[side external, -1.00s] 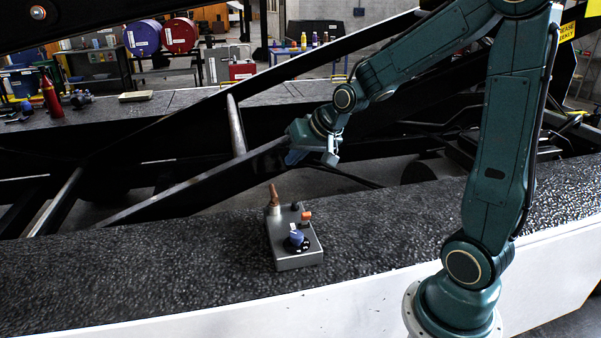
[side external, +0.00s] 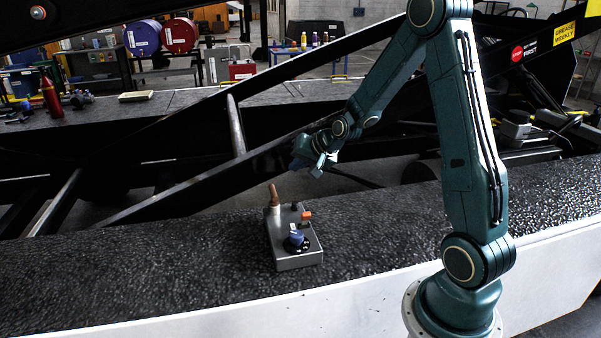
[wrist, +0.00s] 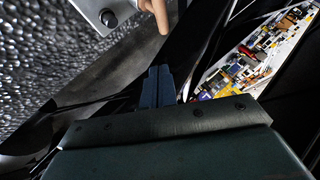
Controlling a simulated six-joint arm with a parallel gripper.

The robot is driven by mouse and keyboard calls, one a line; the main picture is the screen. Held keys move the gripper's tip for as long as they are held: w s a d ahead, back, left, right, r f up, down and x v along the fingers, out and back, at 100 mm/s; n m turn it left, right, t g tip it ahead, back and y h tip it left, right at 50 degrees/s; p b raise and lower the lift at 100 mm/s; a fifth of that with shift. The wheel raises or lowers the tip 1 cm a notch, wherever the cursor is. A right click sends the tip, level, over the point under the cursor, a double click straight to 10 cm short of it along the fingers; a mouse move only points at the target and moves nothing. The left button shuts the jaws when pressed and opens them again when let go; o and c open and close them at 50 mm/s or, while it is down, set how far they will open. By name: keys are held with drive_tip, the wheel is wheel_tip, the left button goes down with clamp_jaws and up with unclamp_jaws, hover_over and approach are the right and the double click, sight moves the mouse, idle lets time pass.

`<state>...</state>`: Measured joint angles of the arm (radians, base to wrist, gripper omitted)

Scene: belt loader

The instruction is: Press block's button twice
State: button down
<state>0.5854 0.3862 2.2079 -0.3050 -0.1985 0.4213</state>
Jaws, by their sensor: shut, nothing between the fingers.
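The block (side external: 296,259) is a grey metal box standing on the dark textured surface. On its top are a blue knob (side external: 296,238), an orange part (side external: 306,215), a small dark knob (side external: 296,206) and an upright copper-brown lever (side external: 275,195). I cannot tell for sure which part is the button. My gripper (side external: 297,165) is in the air above and behind the block, apart from it. In the wrist view its blue fingers (wrist: 158,86) are shut and empty. A corner of the block (wrist: 97,8) and the lever's tip (wrist: 158,12) show at that view's top edge.
The dark textured surface (side external: 150,270) is clear around the block. Black diagonal beams (side external: 190,190) and an open gap lie behind it. A far ledge holds a red bottle (side external: 50,97) and small items. A bench of bright items (wrist: 240,68) shows in the wrist view.

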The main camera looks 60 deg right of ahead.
drive_tip(key=shift+f, duration=0.1)
drive_tip(key=shift+f, duration=4.3)
drive_tip(key=shift+f, duration=0.95)
drive_tip(key=shift+r, duration=0.1)
idle(0.6)
drive_tip(key=shift+r, duration=0.8)
drive_tip(key=shift+r, duration=0.15)
drive_tip(key=shift+r, duration=2.4)
